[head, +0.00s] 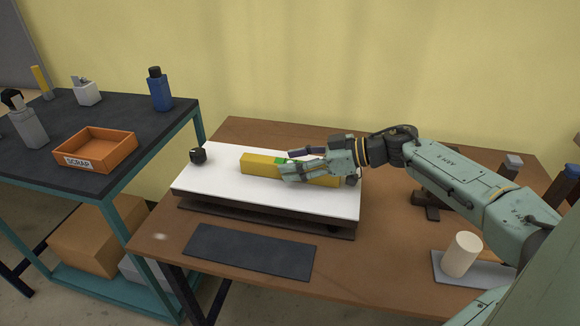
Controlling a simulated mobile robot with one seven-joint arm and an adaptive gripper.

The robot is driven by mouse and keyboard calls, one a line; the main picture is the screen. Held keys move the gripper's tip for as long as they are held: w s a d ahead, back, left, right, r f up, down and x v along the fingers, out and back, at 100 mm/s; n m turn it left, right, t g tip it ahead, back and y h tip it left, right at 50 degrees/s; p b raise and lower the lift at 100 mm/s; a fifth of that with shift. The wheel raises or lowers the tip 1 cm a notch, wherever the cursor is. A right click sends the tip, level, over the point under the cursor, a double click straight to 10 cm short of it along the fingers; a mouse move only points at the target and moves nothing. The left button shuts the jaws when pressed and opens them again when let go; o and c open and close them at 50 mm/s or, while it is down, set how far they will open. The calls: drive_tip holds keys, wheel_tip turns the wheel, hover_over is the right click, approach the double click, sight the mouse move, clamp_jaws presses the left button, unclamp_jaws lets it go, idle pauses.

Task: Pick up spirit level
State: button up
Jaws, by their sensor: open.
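The spirit level (260,164) is a long yellow bar with a green patch near its middle. It lies on the white top of the lightbox (220,190). My gripper (284,164) is open at the middle of the level, with one finger on its near side and the other towards its far side. The near finger hides part of the bar, and the right end of the bar shows below my gripper. I cannot tell whether the fingers touch the level.
A black knob (198,155) sits at the lightbox's left corner. A dark mat (250,252) lies in front. A cream cylinder (462,255) stands on a grey plate at right. An orange SCRAP tray (125,142) and bottles are on the left bench (120,112).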

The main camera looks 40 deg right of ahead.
drive_tip(key=shift+c, duration=0.6)
clamp_jaws()
